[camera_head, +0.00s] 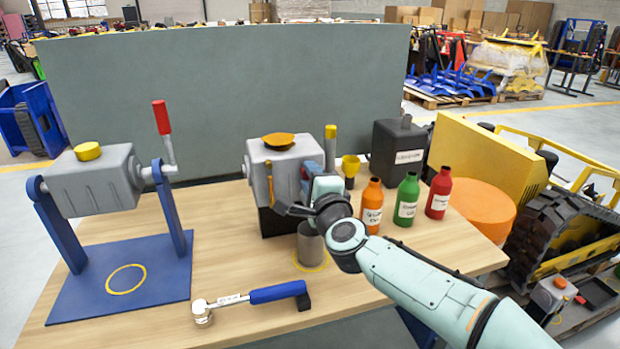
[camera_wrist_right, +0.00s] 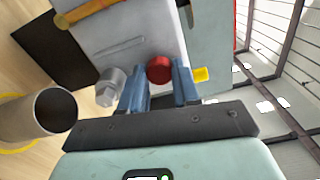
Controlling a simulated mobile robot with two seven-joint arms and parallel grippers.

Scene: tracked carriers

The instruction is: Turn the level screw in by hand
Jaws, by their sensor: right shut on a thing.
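The grey gearbox (camera_head: 285,160) stands on a dark block on the wooden table, with an orange dish-like cap on top. In the right wrist view its grey face (camera_wrist_right: 125,35) fills the upper middle. The red level screw (camera_wrist_right: 159,70) sits at that face, between the blue fingers of my right gripper (camera_wrist_right: 160,82). The fingers are shut on it. In the head view my right gripper (camera_head: 310,178) is at the gearbox's right side and hides the screw. A silver plug (camera_wrist_right: 108,86) is beside the fingers. My left gripper is not in view.
A metal cup (camera_head: 311,245) stands below the gearbox, close to my wrist. Orange (camera_head: 371,210), green (camera_head: 407,205) and red (camera_head: 439,195) bottles stand near my forearm. A blue-handled wrench (camera_head: 250,297) lies in front. A blue stand (camera_head: 75,290) holds another grey housing at left.

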